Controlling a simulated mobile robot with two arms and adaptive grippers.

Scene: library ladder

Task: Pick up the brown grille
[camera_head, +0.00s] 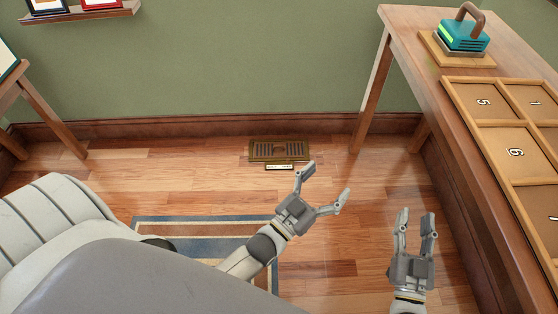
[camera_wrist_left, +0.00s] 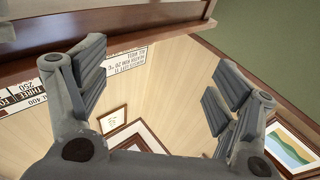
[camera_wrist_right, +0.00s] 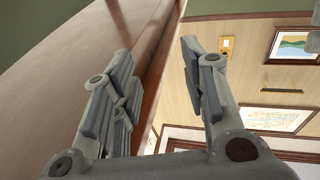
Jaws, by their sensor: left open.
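The brown grille (camera_head: 278,150) lies on the wooden floor against the skirting of the green wall, with dark slots and a small pale label (camera_head: 279,167) at its front edge. My left gripper (camera_head: 327,182) is open and empty, in front of the grille and to its right in the head view, apart from it. My right gripper (camera_head: 416,214) is open and empty, further right beside the table. Both wrist views show spread fingers with nothing between them, and the grille is in neither.
A small shelf (camera_head: 80,16) hangs at upper left. The floor around the grille is clear.

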